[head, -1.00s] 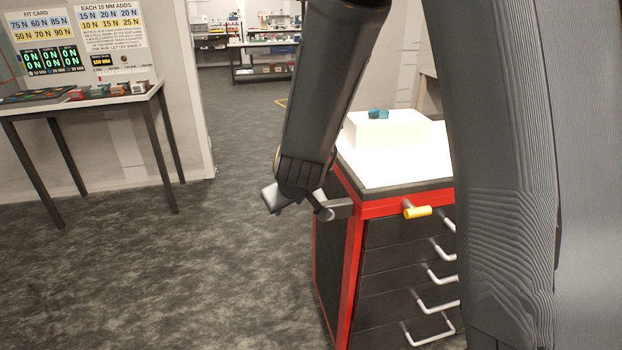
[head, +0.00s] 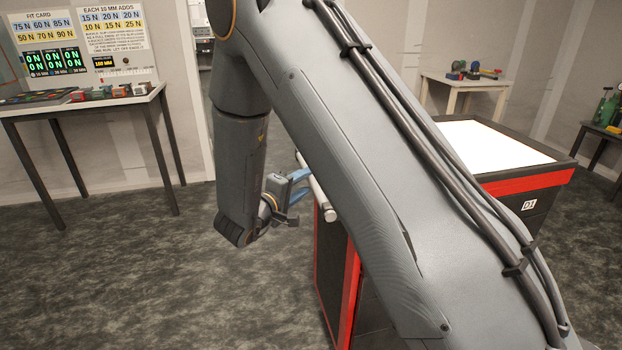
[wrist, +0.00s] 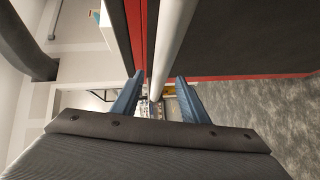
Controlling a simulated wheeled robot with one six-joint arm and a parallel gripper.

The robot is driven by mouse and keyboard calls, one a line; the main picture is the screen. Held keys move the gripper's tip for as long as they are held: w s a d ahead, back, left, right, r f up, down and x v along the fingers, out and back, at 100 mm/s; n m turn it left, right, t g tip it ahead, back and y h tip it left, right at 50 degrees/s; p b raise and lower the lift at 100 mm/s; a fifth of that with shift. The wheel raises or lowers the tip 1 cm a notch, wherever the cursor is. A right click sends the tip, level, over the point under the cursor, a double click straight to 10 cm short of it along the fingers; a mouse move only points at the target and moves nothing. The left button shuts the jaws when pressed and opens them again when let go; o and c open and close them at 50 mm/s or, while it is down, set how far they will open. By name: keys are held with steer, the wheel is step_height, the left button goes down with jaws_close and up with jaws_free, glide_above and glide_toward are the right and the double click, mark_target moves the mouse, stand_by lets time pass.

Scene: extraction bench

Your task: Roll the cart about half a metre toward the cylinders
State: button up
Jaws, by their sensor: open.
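The cart (head: 525,184) is a red-and-black cabinet with a bright white top, standing right of centre in the head view; my arm hides much of it. A pale push bar (head: 316,187) sticks out at its left side. My gripper (head: 303,184), with blue fingers, is open at this bar. In the wrist view the bar (wrist: 172,45) runs between the two fingers of my gripper (wrist: 159,77); I cannot tell whether they touch it. Green cylinders (head: 606,108) stand on a dark table at the far right.
A pale side table (head: 462,82) with small coloured items stands against the back wall behind the cart. A dark-legged table (head: 100,106) stands at left under posted charts (head: 115,35). The grey floor (head: 130,270) at left front is clear.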

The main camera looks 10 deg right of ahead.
mark_target(311, 178)
steer(key=shift+x, duration=2.3)
jaws_close()
